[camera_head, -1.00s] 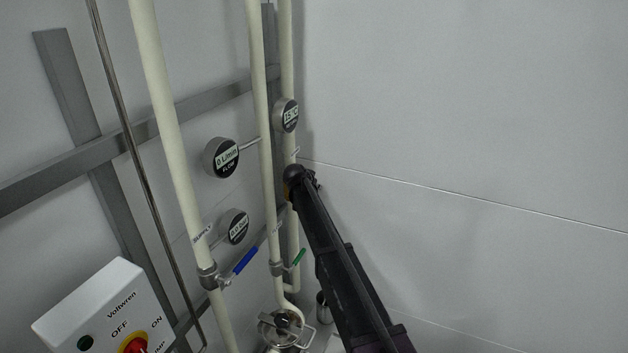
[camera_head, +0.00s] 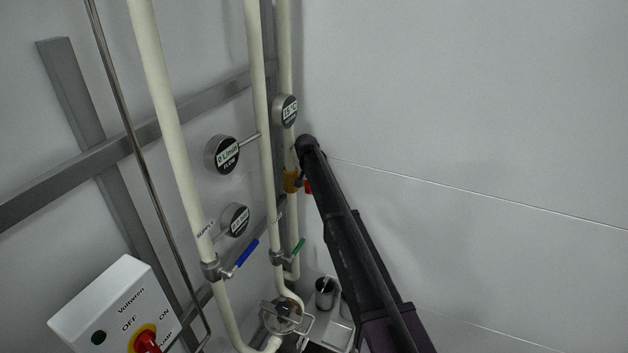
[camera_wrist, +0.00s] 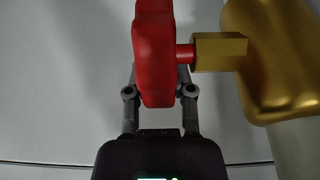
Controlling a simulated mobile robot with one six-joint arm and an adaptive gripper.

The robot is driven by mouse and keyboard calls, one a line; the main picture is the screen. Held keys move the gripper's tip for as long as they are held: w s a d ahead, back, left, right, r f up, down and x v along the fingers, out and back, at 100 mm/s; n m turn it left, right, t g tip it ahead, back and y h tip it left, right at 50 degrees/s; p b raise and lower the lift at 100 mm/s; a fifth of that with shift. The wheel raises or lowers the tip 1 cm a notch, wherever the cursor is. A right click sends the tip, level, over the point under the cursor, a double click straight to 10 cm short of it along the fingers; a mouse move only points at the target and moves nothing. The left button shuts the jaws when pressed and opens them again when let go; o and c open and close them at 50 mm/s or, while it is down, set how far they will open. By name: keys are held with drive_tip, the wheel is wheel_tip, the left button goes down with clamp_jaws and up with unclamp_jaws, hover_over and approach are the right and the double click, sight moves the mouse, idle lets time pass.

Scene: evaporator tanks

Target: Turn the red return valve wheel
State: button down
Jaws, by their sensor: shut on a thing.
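The red valve wheel (camera_wrist: 154,55) fills the upper middle of the wrist view, seen edge-on. A short red stem joins it to a brass valve body (camera_wrist: 275,60) on the right. My gripper (camera_wrist: 159,92) has one finger on each side of the wheel and is shut on it; the fingertips are partly hidden behind the wheel. In the head view, the brass valve body (camera_head: 291,181) sits on the rear cream pipe, with a small bit of the red wheel (camera_head: 308,187) showing beside my dark arm, which hides the rest and my gripper.
Round gauges (camera_head: 222,154) stand left of the arm. Pipes carry a blue lever (camera_head: 247,252) and a green lever (camera_head: 298,246). A white switch box (camera_head: 115,310) is at lower left, a metal cup (camera_head: 325,292) below. The wall at right is bare.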

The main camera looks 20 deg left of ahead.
drive_tip(key=shift+c, duration=2.4)
unclamp_jaws()
drive_tip(key=shift+t, duration=0.3)
drive_tip(key=t+b, duration=0.2)
drive_tip(key=t, duration=0.1)
drive_tip(key=shift+s+r, duration=0.1)
drive_tip(key=shift+s, duration=0.2)
drive_tip(key=t+b, duration=0.2)
drive_tip(key=b, duration=0.1)
drive_tip(key=t+b, duration=0.1)
drive_tip(key=t, duration=0.1)
drive_tip(key=shift+s+r+h, duration=0.25)
drive_tip(key=shift+r+h, duration=0.05)
drive_tip(key=t+b, duration=0.1)
drive_tip(key=b, duration=0.1)
drive_tip(key=t+b, duration=0.2)
drive_tip(key=shift+s+r, duration=0.2)
drive_tip(key=shift+s, duration=0.05)
drive_tip(key=t+b, duration=0.1)
drive_tip(key=b, duration=0.1)
drive_tip(key=t+b, duration=0.1)
drive_tip(key=b, duration=0.1)
drive_tip(key=shift+s+a+t+b, duration=0.1)
drive_tip(key=shift+s+t+b, duration=0.2)
drive_tip(key=shift+t+b, duration=0.1)
drive_tip(key=shift+s+r+t+b, duration=0.1)
drive_tip(key=shift+t+b, duration=0.4)
drive_tip(key=shift+b, duration=0.25)
